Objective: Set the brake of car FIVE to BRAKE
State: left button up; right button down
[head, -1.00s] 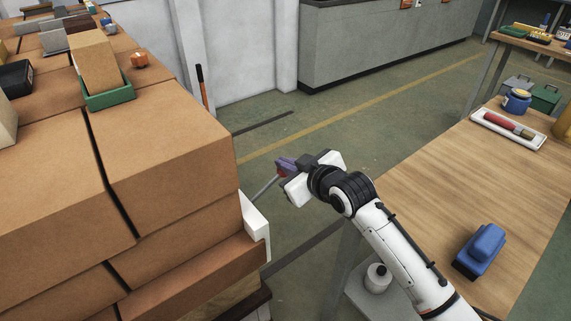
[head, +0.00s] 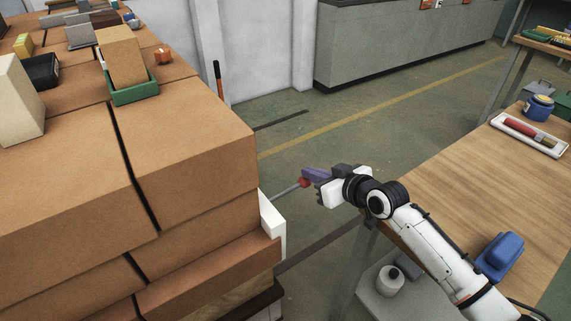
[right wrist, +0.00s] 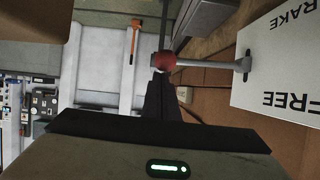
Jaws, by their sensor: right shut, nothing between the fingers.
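The brake lever is a grey rod with a red knob (head: 304,183), sticking out to the right from a white plate (head: 272,225) on the side of the brick stack. In the right wrist view the plate (right wrist: 285,75) reads FREE and BRAKE, upside down, and the rod comes from a slot between the words. The slot's end where the lever rests is hard to tell. My right gripper (head: 312,174) is shut and empty, its purple fingertips close by the red knob (right wrist: 164,61); whether they touch is unclear. No car number shows. My left gripper is out of view.
Stacked brown bricks (head: 190,150) fill the left, with a green tray (head: 135,94) on top. A wooden table (head: 450,170) stands at right under my right arm, with a blue object (head: 500,257) on it. Floor between is clear.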

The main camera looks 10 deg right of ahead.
jog(key=shift+w+d+f+b, duration=0.2)
jog(key=shift+f+b, duration=0.35)
jog(key=shift+f, duration=0.45)
jog(key=shift+w+d+f+b, duration=0.1)
jog(key=shift+d+f+b, duration=0.15)
jog(key=shift+f+b, duration=0.5)
jog(key=shift+f, duration=0.2)
jog(key=shift+s, duration=0.1)
jog(key=p+v, duration=0.2)
jog(key=v, duration=0.8)
